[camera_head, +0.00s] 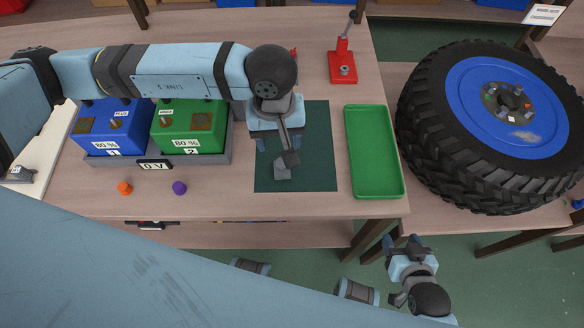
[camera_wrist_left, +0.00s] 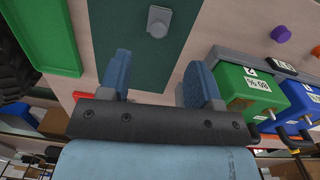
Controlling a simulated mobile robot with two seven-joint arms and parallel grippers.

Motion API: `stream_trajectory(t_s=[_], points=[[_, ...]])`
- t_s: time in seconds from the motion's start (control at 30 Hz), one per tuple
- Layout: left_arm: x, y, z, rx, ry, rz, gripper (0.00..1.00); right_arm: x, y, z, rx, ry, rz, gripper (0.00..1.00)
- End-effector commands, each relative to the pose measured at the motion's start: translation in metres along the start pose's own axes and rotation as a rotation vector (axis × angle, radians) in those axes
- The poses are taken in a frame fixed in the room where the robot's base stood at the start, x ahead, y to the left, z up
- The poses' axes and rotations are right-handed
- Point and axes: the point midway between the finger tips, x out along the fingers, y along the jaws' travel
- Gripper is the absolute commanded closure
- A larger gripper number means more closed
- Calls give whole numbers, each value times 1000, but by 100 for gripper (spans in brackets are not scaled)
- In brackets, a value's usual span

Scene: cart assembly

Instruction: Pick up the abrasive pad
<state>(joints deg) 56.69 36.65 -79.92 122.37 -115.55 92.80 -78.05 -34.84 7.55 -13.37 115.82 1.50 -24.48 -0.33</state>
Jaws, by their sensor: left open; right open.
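A small grey block, which seems to be the abrasive pad (camera_head: 282,172), lies on the dark green mat (camera_head: 318,125). It also shows near the top of the left wrist view (camera_wrist_left: 158,20), with a small round mark on it. My left gripper (camera_head: 278,143) is above the mat, open and empty, with the pad just beyond its fingers. In the left wrist view its two blue fingers (camera_wrist_left: 158,75) are apart, and the pad lines up with the gap between them. My right gripper (camera_head: 402,241) is open and empty, low in front of the table's right end.
A green tray (camera_head: 399,150) lies right of the mat. A blue battery (camera_head: 95,135) and a green battery (camera_head: 185,145) stand in a grey holder at left. An orange knob (camera_head: 125,187) and a purple knob (camera_head: 180,187) lie in front. A red stand (camera_head: 342,65) and a large wheel (camera_head: 420,125) are further right.

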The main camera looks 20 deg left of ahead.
Motion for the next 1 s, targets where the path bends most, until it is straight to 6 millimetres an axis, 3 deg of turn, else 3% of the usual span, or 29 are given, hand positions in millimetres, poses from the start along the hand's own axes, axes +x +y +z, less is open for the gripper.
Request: stream_trajectory(t_s=[0.17,0.5,0.77,1.0], points=[[10,-7,-11,21,51,-35,42,0,-1,-2,2,4,0,41],[72,-8,-13,18,47,-32,42,-2,-3,-2,2,0,-2,41],[91,-6,-16,19,47,-30,42,-2,-2,0,-1,-6,-1,41],[126,-1,-22,18,46,-32,42,-6,-1,-5,-7,1,0,41]])
